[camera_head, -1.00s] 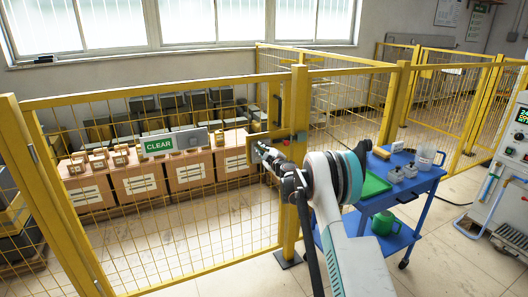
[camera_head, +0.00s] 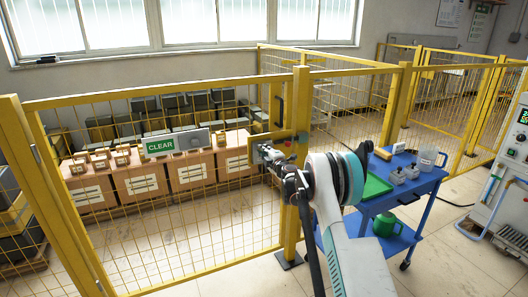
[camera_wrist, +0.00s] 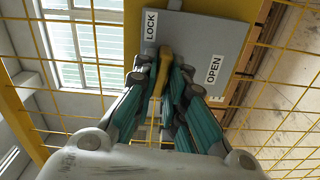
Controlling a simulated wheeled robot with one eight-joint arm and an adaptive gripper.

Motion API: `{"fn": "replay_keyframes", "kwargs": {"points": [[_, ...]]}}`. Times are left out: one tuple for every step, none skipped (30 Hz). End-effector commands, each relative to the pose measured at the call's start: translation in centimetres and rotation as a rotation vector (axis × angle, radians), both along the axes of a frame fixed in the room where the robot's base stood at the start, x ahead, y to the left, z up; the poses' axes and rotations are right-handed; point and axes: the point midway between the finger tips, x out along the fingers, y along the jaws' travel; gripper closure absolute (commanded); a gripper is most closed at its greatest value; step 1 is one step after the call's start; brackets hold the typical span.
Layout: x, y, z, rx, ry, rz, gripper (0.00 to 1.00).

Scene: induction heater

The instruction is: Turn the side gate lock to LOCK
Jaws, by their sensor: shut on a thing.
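The side gate lock is a grey plate on the yellow gate frame. In the wrist view the plate (camera_wrist: 205,40) carries a LOCK label (camera_wrist: 150,25) at the upper left and an OPEN label (camera_wrist: 214,70) at the right. A brass-yellow lever (camera_wrist: 164,62) sits below the LOCK label and left of the OPEN label. My gripper (camera_wrist: 162,82) is shut on this lever, with teal-sided fingers on both sides. In the head view my gripper (camera_head: 271,160) is at the gate's right edge, hiding much of the lock. I cannot tell which label the lever points to.
The yellow mesh gate (camera_head: 170,220) and its post (camera_head: 298,110) stand close to my arm. A CLEAR sign (camera_head: 160,145) shows in front of boxes behind the mesh. A blue cart (camera_head: 410,190) with a green tray (camera_head: 376,185) stands to the right.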

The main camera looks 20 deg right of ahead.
Motion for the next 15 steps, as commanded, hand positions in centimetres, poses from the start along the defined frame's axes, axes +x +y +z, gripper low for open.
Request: {"fn": "replay_keyframes", "kwargs": {"points": [[0.01,0.05,-0.04,-0.001,0.000,0.000,1.00],[0.01,0.05,-0.04,-0.001,0.000,0.000,1.00],[0.01,0.05,-0.04,-0.001,0.000,0.000,1.00],[0.01,0.05,-0.04,-0.001,0.000,0.000,1.00],[0.01,0.05,-0.04,-0.001,0.000,0.000,1.00],[0.01,0.05,-0.04,-0.001,0.000,0.000,1.00],[0.01,0.05,-0.04,-0.001,0.000,0.000,1.00],[0.01,0.05,-0.05,-0.001,0.000,0.000,1.00],[0.01,0.05,-0.05,0.000,0.000,0.000,0.84],[0.01,0.05,-0.05,0.000,0.000,0.000,0.77],[0.01,0.05,-0.04,0.000,0.000,0.000,0.70],[0.01,0.05,-0.04,0.000,0.000,0.000,0.68],[0.01,0.04,-0.05,0.000,0.000,0.000,0.68],[0.01,0.03,-0.04,0.000,0.000,0.000,0.68],[0.00,0.02,-0.04,0.000,0.000,0.000,0.68]]}}
